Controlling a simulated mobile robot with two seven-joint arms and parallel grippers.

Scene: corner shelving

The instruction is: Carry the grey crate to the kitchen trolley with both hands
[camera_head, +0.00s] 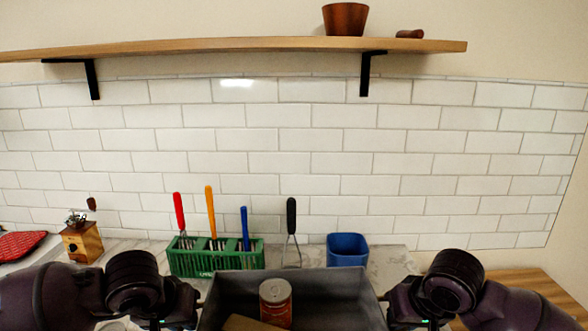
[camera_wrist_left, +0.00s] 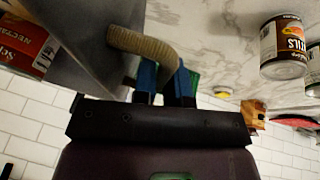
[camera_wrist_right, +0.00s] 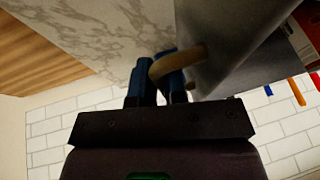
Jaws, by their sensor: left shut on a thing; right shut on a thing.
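The grey crate (camera_head: 345,285) is at the bottom middle of the head view, between my two arms. A can (camera_head: 275,303) and a brown item (camera_head: 248,323) show inside it. My left gripper (camera_wrist_left: 163,78) is shut on the crate's tan left handle (camera_wrist_left: 145,43). My right gripper (camera_wrist_right: 158,82) is shut on the other tan handle (camera_wrist_right: 180,63). The crate's lower part is out of the head view. I cannot make out the kitchen trolley for certain.
Behind the crate, a marble counter (camera_head: 380,262) holds a green utensil rack (camera_head: 215,260), a blue container (camera_head: 347,249), a whisk (camera_head: 291,235) and a wooden grinder (camera_head: 82,242). A wooden surface (camera_head: 535,285) lies right. A wall shelf (camera_head: 230,45) runs above.

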